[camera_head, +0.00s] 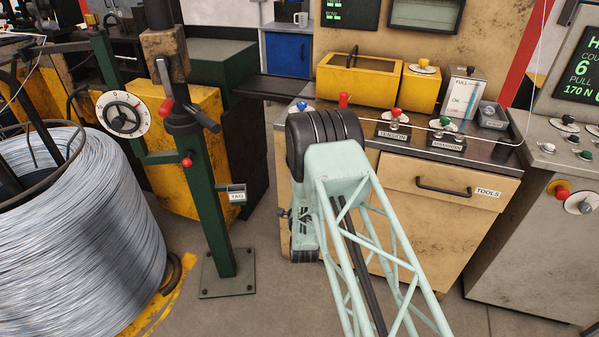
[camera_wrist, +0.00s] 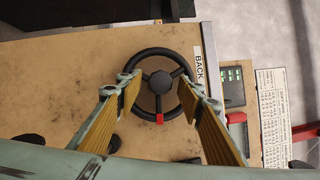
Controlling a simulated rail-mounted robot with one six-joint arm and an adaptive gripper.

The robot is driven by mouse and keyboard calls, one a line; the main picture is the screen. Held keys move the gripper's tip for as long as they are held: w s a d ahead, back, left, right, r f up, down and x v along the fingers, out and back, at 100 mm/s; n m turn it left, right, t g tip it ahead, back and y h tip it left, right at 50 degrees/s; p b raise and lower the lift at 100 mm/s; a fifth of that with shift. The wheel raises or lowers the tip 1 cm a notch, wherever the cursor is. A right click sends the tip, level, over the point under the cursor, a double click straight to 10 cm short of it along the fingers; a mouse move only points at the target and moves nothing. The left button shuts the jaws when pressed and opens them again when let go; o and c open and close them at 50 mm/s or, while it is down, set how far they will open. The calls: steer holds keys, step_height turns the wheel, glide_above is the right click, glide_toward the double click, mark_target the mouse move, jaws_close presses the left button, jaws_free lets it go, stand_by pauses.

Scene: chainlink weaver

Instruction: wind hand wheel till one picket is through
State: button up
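The hand wheel (camera_wrist: 146,54) is a black ring with three spokes and a dark hub, seen face-on in the wrist view. A red mark (camera_wrist: 159,119) sits on its rim at the bottom. My gripper (camera_wrist: 159,101) is open, with its two tan-padded fingers spread to the left and right of the wheel's lower part. I cannot tell whether either finger touches the rim. In the head view my pale green arm crosses the cabinet front, and the wheel and fingertips are hidden. No picket can be made out in either view.
A label reading BACK (camera_wrist: 198,66) is right of the wheel on a worn tan panel. The head view shows a wire coil (camera_head: 75,220), a green post (camera_head: 208,190) with a dial (camera_head: 123,117), and a tan tool cabinet (camera_head: 445,215). Grey floor is open before the post.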

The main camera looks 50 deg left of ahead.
steer(key=shift+s+d, duration=0.1)
steer(key=v, duration=1.1)
steer(key=shift+s+d, duration=0.2)
steer(key=shift+d, duration=0.1)
steer(key=shift+f, duration=0.1)
stand_by(0.6)
